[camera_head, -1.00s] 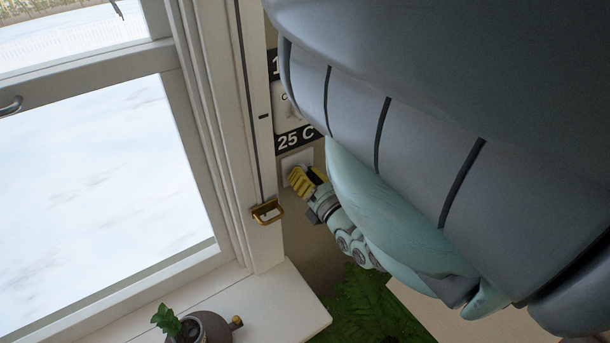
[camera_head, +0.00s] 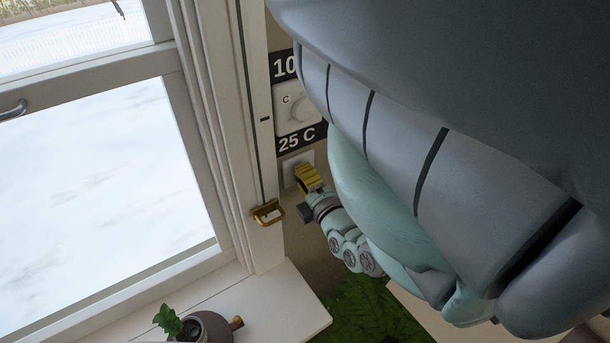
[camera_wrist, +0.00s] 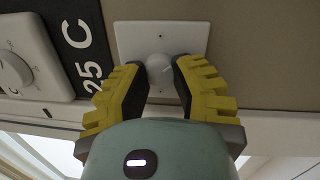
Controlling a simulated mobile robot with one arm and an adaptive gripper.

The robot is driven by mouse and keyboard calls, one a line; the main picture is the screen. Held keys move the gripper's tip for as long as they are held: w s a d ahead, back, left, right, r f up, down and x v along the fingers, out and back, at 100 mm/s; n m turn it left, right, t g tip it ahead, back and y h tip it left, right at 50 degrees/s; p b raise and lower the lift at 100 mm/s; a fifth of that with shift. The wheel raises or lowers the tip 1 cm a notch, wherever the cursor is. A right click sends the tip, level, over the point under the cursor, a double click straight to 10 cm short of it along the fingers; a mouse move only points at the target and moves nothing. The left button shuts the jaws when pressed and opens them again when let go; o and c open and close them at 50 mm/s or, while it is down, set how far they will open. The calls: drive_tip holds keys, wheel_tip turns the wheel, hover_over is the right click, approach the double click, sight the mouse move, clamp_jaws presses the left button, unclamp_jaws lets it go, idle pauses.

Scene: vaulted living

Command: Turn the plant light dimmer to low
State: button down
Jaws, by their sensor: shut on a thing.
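The dimmer is a white wall plate (camera_wrist: 187,38) with a round white knob (camera_wrist: 160,70), seen in the wrist view. In the head view, the plate (camera_head: 290,162) shows beside the window frame, and its knob is hidden. My gripper (camera_wrist: 161,81) has yellow ridged fingers with dark pads, one on each side of the knob, and is shut on it. In the head view my gripper (camera_head: 307,178) reaches the plate from the lower right. A short mark shows on the knob's face.
A thermostat dial (camera_head: 301,108) with black "10" and "25 C" labels sits above the plate. A brass handle (camera_head: 268,212) is on the window frame to the left. A potted plant (camera_head: 205,328) stands on the sill below, with green foliage (camera_head: 369,312) to its right.

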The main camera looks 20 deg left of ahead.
drive_tip(key=shift+f+m, duration=0.15)
drive_tip(key=shift+m, duration=0.55)
drive_tip(key=c, duration=0.7)
unclamp_jaws()
drive_tip(key=shift+o, duration=0.2)
drive_tip(key=r+v, duration=0.1)
drive_tip(key=v, duration=1.1)
drive_tip(key=shift+f, duration=0.3)
drive_tip(key=shift+s+a, duration=0.1)
